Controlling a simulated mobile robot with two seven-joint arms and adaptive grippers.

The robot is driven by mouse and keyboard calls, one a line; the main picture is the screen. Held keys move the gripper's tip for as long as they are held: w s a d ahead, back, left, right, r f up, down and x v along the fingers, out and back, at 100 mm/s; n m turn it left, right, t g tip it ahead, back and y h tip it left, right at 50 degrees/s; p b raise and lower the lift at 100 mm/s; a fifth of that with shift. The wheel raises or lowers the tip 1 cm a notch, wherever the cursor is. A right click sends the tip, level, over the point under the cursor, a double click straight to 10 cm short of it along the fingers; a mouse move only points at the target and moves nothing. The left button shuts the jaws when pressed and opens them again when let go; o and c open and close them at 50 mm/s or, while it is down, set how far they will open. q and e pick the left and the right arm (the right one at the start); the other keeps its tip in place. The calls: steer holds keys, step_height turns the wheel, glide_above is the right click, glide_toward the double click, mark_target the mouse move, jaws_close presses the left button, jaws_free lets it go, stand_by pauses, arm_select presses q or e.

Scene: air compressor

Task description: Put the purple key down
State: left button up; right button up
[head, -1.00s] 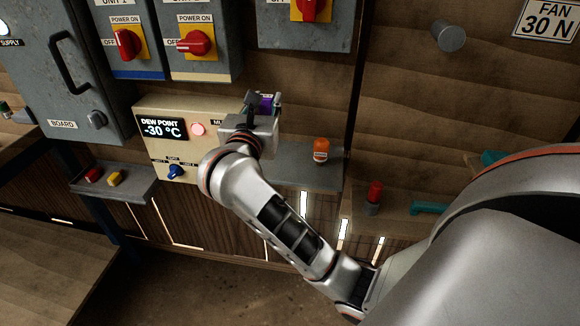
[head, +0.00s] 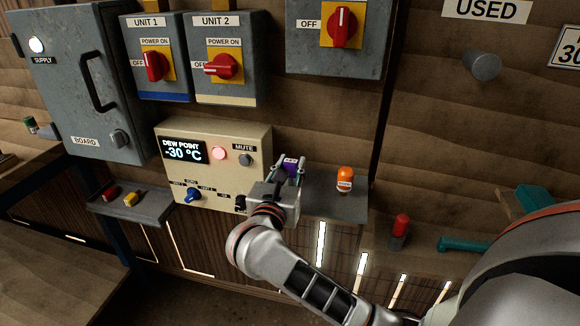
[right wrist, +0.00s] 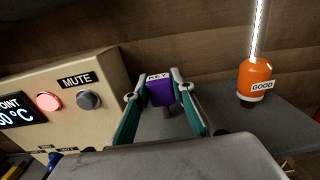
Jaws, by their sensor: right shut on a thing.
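The purple key (head: 291,163) has a white KEY label and also shows in the right wrist view (right wrist: 160,92). My right gripper (head: 289,170) is shut on it, one finger at each side, as the right wrist view also shows (right wrist: 157,90). The key is upright, with a dark stem below its purple head. It is over the grey shelf (head: 335,204), just right of the beige dew point panel (head: 225,143). I cannot tell whether the stem touches the shelf. My left gripper is not in view.
An orange bottle labelled GOOD (right wrist: 256,80) stands on the shelf right of the key; it also shows in the head view (head: 345,179). The shelf between them is clear. A red-topped item (head: 400,228) stands farther right. A small shelf (head: 155,208) is at left.

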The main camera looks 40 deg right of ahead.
steer(key=shift+f, duration=0.2)
steer(key=o, duration=1.1)
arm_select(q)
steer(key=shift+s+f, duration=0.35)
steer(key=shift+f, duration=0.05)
arm_select(e)
steer(key=shift+r, duration=0.1)
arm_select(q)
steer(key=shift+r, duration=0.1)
